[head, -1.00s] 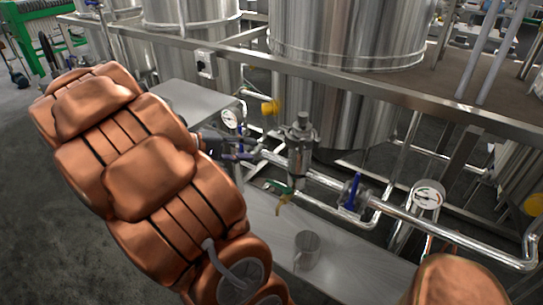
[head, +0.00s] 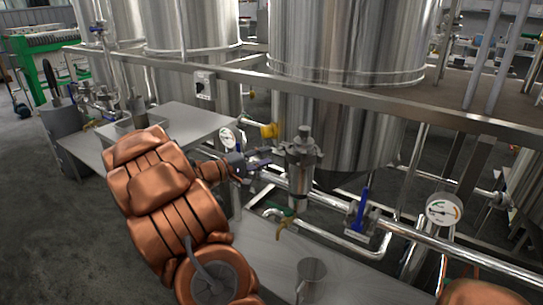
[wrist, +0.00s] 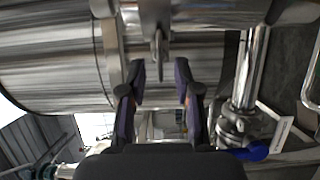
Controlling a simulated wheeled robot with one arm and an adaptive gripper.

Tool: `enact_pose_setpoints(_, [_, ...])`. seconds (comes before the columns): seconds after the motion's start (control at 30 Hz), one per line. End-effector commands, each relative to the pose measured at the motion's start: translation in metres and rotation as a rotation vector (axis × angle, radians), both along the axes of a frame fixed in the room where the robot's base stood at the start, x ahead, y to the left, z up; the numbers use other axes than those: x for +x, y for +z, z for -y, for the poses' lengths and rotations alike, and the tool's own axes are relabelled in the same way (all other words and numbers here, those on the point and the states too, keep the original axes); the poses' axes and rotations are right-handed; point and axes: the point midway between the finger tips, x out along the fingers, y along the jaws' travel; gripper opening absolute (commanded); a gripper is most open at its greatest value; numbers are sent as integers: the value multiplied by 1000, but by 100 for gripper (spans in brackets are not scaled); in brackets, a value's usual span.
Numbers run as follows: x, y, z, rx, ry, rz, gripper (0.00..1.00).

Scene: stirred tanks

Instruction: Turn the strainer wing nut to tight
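The strainer is an upright metal cylinder (head: 299,170) with a bolted cap, set in the pipework in front of the large tank. My gripper (head: 268,158) is at its upper left side in the head view, close to the cap. In the wrist view my gripper (wrist: 160,78) has its two dark fingers apart with a clear gap. A thin metal piece that looks like the wing nut (wrist: 158,48) stands in line with this gap, just beyond the fingertips. I see no contact on it. In the head view the wing nut cannot be made out.
A blue-handled valve (head: 361,212) and a pressure gauge (head: 443,209) are on the pipe to the right. A green-and-yellow valve handle (head: 286,222) is below the strainer. A metal cup (head: 310,281) stands on the bench (head: 262,258). A steel rail (head: 350,102) runs behind, above the strainer.

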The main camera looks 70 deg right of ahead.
Motion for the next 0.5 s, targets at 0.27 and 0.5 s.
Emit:
enact_pose_setpoints(0.27, [-15,0,22,0,0,-1,32])
enact_pose_setpoints(0.5, [-16,0,24,0,0,-1,32])
